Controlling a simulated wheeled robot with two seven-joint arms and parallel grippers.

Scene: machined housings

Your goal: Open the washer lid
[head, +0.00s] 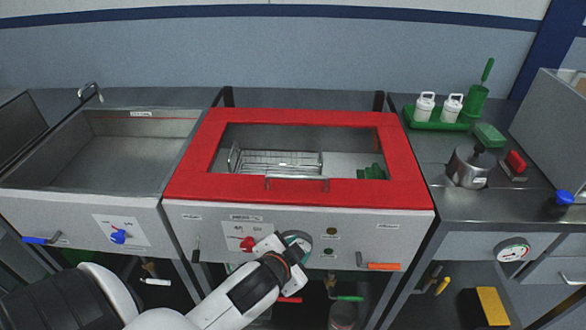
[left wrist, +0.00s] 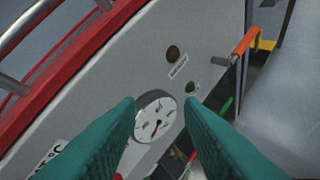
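The washer (head: 300,212) is a pale grey cabinet with a red-framed lid (head: 230,188) lying flat on top. Through the lid's window I see a wire basket (head: 275,162) and a green item. A silver bar handle (head: 297,183) is on the lid's front edge. In the left wrist view the red lid edge (left wrist: 75,60) and the handle (left wrist: 30,25) show at upper left. My left gripper (head: 299,240) is in front of the washer's front panel, below the handle. Its teal fingers (left wrist: 160,106) are apart, with nothing between them. My right gripper is not in view.
A dial gauge (left wrist: 155,116) is on the panel ahead of the left fingers. A red knob (head: 246,243) and an orange lever (head: 383,266) are also at the front. A sink (head: 60,203) stands left; a steel counter (head: 470,208) with a pot and bottles stands right.

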